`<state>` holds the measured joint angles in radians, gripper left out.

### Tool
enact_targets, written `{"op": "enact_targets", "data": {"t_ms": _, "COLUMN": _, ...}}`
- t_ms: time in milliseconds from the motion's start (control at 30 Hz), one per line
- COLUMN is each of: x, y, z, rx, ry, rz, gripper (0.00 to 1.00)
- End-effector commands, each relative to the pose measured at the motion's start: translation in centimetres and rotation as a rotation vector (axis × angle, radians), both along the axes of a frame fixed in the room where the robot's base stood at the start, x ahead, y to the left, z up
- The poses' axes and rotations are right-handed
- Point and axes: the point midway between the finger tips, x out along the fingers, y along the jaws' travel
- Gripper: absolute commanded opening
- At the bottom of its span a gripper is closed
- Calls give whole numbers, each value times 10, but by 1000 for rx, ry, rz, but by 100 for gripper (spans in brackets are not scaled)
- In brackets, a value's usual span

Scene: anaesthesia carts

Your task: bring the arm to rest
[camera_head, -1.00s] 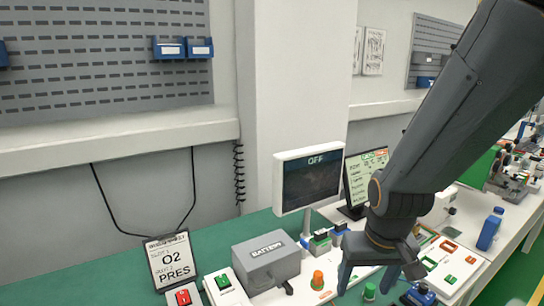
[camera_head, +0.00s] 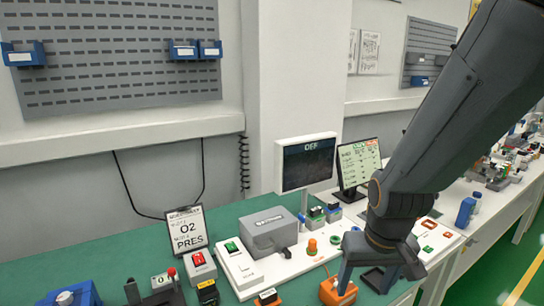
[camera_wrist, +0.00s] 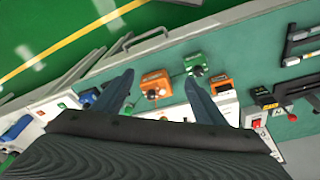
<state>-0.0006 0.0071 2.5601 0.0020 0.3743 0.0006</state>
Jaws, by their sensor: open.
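My gripper (camera_head: 377,277) is at the lower right of the head view, at the end of my dark grey arm, with its fingers pointing down over the bench. The jaws are apart and nothing is between them. In the wrist view my gripper (camera_wrist: 158,88) shows two spread dark fingers. An orange box (camera_wrist: 156,86) lies beyond and between the fingertips, apart from them. In the head view the orange box (camera_head: 336,292) is partly hidden behind the left finger.
Several switch boxes crowd the front. Green floor (camera_head: 500,270) is clear at right.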

Motion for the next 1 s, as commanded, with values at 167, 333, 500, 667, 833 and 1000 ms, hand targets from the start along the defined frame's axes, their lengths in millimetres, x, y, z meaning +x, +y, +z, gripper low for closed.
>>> {"op": "enact_targets", "data": {"t_ms": 167, "x": 1, "y": 0, "z": -10, "rx": 0, "ry": 9, "rz": 1, "gripper": 65}}
{"op": "enact_targets", "data": {"t_ms": 333, "x": 1, "y": 0, "z": -22, "rx": 0, "ry": 21, "rz": 1, "gripper": 65}}
{"op": "enact_targets", "data": {"t_ms": 500, "x": 2, "y": 0, "z": -40, "rx": 0, "ry": 37, "rz": 2, "gripper": 65}}
{"op": "enact_targets", "data": {"t_ms": 667, "x": 2, "y": 0, "z": -63, "rx": -1, "ry": 62, "rz": 4, "gripper": 65}}
{"op": "enact_targets", "data": {"t_ms": 833, "x": 2, "y": 0, "z": -97, "rx": -1, "ry": 95, "rz": 6, "gripper": 65}}
{"op": "enact_targets", "data": {"t_ms": 1000, "x": 1, "y": 0, "z": -115, "rx": -1, "ry": 120, "rz": 7, "gripper": 65}}
